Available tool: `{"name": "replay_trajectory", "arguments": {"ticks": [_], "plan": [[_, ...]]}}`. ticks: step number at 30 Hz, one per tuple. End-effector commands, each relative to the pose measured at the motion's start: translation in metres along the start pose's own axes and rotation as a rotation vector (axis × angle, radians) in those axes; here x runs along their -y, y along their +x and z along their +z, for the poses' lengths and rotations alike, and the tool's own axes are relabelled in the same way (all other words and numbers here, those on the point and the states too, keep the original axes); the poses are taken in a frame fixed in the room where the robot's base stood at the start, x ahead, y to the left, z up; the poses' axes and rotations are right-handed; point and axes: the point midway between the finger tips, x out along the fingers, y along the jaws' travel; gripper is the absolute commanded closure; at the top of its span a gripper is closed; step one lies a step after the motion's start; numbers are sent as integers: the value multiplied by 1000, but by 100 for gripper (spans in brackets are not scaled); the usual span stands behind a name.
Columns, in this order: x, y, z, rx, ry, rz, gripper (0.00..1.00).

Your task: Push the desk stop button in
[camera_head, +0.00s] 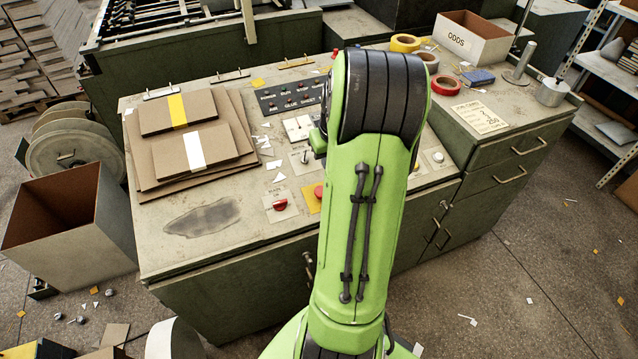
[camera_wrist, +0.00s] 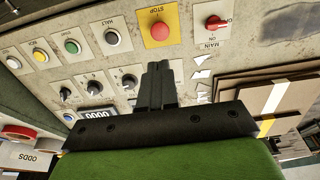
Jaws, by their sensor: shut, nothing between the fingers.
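The desk stop button is a round red button (camera_wrist: 160,31) on a yellow plate, near the top middle of the wrist view. In the head view its red cap (camera_head: 319,191) shows just left of my green arm, with part of its yellow plate hidden. My gripper (camera_wrist: 160,68) is shut and empty. In the wrist view its fingertips point toward the red button and lie just below it in the picture, with a visible gap.
Black knobs (camera_wrist: 129,82) and a counter (camera_wrist: 97,114) are nearby. Cardboard stacks (camera_head: 185,125) lie on the desk's left; tape rolls (camera_head: 446,85) lie right.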

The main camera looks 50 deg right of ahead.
Motion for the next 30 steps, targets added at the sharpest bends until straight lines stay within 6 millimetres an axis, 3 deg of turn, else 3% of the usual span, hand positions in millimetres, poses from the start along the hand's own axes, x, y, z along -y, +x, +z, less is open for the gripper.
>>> {"name": "replay_trajectory", "arguments": {"ticks": [5, 19, 24, 30], "plan": [[1, 23, 1, 4, -1, -4, 100], [1, 123, 1, 3, 0, -2, 100], [1, 138, 1, 1, -1, -1, 100], [0, 140, 0, 0, -1, 0, 100]]}}
